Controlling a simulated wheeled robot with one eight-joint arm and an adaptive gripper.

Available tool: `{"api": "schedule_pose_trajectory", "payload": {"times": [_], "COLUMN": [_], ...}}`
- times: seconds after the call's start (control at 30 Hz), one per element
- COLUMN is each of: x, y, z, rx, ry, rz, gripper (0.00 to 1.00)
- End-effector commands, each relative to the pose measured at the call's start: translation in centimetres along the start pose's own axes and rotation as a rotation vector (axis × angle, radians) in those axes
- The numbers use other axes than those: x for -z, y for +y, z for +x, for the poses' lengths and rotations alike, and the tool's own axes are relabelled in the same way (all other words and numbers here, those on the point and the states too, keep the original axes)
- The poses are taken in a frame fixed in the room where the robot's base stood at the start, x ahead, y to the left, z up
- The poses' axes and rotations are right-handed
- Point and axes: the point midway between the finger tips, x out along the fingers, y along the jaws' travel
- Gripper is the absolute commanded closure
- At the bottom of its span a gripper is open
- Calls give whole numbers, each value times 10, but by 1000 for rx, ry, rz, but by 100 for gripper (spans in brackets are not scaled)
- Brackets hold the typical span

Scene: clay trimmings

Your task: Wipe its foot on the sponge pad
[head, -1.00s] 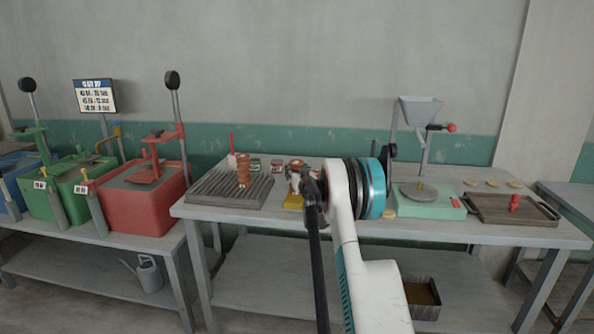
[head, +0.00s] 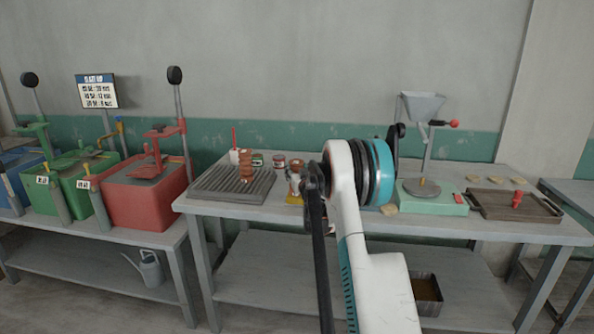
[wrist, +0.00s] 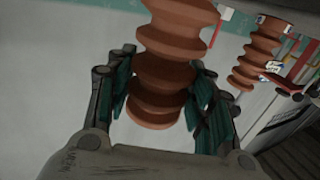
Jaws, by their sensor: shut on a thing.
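My gripper (wrist: 160,62) is shut on a ribbed terracotta piece (wrist: 180,28) in the wrist view. The fingers press on its sides, and its lower end shows between them. In the head view my gripper (head: 313,180) is over the front middle of the table, and my arm hides much of the held piece. A yellow pad (head: 294,198), likely the sponge pad, shows just below and left of my gripper, mostly hidden. I cannot tell whether the held piece touches it.
Small tins (head: 279,163) stand behind. Right are a green-based device (head: 432,202) with a hopper and a brown tray (head: 490,207). Red and green tubs (head: 146,200) stand far left.

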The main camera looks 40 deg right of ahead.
Motion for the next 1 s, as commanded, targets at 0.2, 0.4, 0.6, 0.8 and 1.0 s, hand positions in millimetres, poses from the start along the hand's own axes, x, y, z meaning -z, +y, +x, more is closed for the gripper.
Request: {"api": "schedule_pose_trajectory", "payload": {"times": [0.2, 0.4, 0.6, 0.8, 1.0], "x": [0, 0, 0, 0, 0], "y": [-1, 3, 7, 11, 15], "z": [-2, 6, 16, 25, 35], "rx": [0, 0, 1, 1, 0], "ry": [0, 0, 0, 0, 0], "rz": [0, 0, 0, 0, 0], "gripper": [95, 95, 95, 95, 95]}}
